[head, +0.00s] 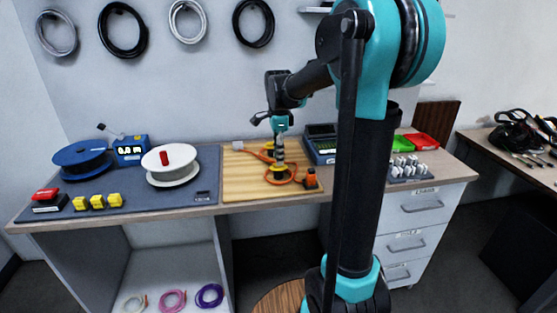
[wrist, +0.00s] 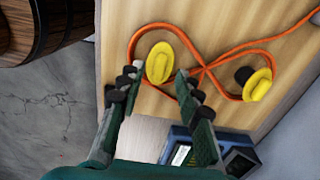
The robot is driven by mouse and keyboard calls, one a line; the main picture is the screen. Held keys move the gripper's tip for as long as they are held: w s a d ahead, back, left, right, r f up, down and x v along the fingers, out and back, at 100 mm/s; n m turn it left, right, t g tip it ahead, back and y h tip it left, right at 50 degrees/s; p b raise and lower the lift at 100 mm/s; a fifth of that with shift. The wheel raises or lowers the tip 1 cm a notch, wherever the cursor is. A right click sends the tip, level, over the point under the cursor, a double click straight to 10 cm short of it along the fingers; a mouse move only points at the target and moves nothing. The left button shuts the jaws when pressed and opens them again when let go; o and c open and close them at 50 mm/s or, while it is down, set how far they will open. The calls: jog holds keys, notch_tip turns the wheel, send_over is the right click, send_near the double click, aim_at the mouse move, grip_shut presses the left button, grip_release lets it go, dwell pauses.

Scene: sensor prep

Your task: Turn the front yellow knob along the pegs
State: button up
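The front yellow knob (wrist: 160,62) sits on the wooden board (wrist: 120,30). It looks like a tilted oval with a ridge across it. An orange cable (wrist: 135,42) loops around it and crosses itself to its right. A second yellow knob (wrist: 258,88) with a dark part beside it lies farther right, inside the other loop. My gripper (wrist: 158,76) is open, one finger on each side of the front knob; I cannot tell whether they touch it. In the head view my gripper (head: 280,166) points down over the board, and the front knob (head: 281,177) shows just below it.
A dark blue device (wrist: 180,140) stands close to the right finger. Spools, including a white one (head: 165,180), stand left. Green and red bins (head: 424,146) stand right.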

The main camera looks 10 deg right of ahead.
jog(key=shift+f, duration=1.05)
grip_shut()
